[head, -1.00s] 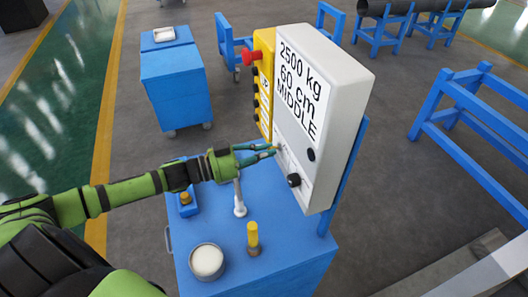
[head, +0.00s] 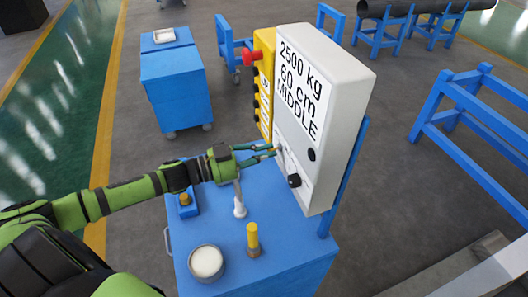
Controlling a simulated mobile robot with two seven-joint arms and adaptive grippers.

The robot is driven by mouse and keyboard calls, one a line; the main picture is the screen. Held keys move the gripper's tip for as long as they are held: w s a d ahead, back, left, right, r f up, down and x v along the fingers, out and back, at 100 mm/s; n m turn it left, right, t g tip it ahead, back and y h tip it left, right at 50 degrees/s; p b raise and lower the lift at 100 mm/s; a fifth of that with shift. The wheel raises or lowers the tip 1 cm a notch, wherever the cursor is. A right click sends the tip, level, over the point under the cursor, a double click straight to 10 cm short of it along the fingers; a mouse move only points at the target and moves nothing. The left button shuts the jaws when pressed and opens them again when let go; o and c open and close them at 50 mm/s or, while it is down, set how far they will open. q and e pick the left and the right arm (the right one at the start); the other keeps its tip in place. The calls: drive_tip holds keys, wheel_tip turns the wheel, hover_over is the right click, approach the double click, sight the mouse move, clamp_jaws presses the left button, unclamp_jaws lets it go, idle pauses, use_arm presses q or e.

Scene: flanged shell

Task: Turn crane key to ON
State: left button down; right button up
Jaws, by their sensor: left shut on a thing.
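The white control box (head: 348,95) stands upright at the far right of the blue cart top and carries a sign reading "2500 kg 60 cm MIDDLE". A black knob (head: 294,181) and a round black button (head: 311,155) sit low on its face. My left gripper (head: 273,150) reaches in from the left, with its fingertips at the lower left of this face. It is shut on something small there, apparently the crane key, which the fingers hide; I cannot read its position. My right gripper is not in view.
The yellow button box (head: 264,60) with a red knob (head: 251,56) adjoins the white box. On the blue cart (head: 290,262) stand a round white-topped container (head: 206,262), a yellow-handled tool (head: 253,238) and a pale upright post (head: 239,205). Another blue cabinet (head: 177,90) stands behind.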

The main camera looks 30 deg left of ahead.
use_arm(q)
drive_tip(key=c, duration=1.3)
unclamp_jaws()
drive_tip(key=shift+r, duration=0.1)
drive_tip(key=v, duration=1.2)
drive_tip(key=shift+s, duration=0.15)
